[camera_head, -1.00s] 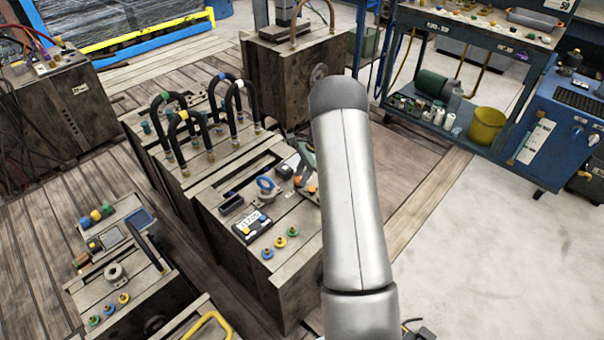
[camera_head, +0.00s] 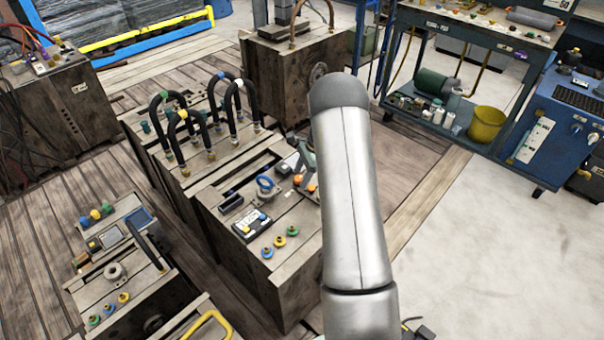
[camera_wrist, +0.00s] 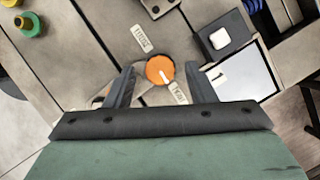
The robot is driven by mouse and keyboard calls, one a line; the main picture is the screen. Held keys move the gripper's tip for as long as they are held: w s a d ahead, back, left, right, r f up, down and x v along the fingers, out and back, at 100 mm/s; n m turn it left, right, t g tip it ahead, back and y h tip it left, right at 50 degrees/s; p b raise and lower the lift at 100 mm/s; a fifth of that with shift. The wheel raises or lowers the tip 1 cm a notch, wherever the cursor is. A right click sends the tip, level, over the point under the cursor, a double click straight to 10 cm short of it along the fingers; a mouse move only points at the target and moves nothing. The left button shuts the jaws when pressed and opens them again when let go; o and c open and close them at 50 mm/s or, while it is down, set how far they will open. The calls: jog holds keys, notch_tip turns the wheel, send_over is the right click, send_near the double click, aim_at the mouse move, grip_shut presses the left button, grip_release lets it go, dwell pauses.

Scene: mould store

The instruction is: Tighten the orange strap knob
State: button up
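The orange strap knob (camera_wrist: 158,69) is a round cap with a white pointer mark, seen from above in the wrist view. My gripper (camera_wrist: 161,74) is open, with one dark finger to the left of the knob and one to the right. Gaps show between both fingers and the knob. Two small white labels (camera_wrist: 142,38) lie near the knob. In the head view, my arm partly hides this end of the wooden-looking mould block (camera_head: 290,290). Orange spots show beside my gripper there, but I cannot tell which is this knob.
A dark block with a white button (camera_wrist: 219,39) and a pale panel (camera_wrist: 245,72) sit close to the right finger. Yellow and green knobs (camera_wrist: 28,24) are at upper left. Black hose loops (camera_head: 238,100) rise from the block behind. Open floor (camera_head: 480,260) lies to the right.

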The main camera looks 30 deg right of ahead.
jog(key=p+v, duration=0.1)
jog(key=v, duration=1.6)
jog(key=shift+r, duration=0.25)
jog(key=shift+w+a, duration=0.1)
jog(key=s+a+r+n+h+p, duration=0.1)
jog(key=s+a+r+n+p, duration=0.25)
jog(key=s+a+r, duration=0.35)
jog(key=s+a+r+n+h+p, duration=0.1)
jog(key=s+a+r+n+p, duration=0.1)
jog(key=s+a+r+n, duration=0.5)
jog(key=s+a+n+h+p, duration=0.1)
jog(key=s+a+n+p, duration=0.1)
jog(key=s+a+n, duration=0.3)
jog(key=s+a+r+n+h+p, duration=0.1)
jog(key=s+a+n, duration=0.3)
jog(key=s, duration=0.9)
jog(key=shift+s+a+n+p, duration=0.35)
jog(key=shift+a+p, duration=0.3)
jog(key=shift+a, duration=0.55)
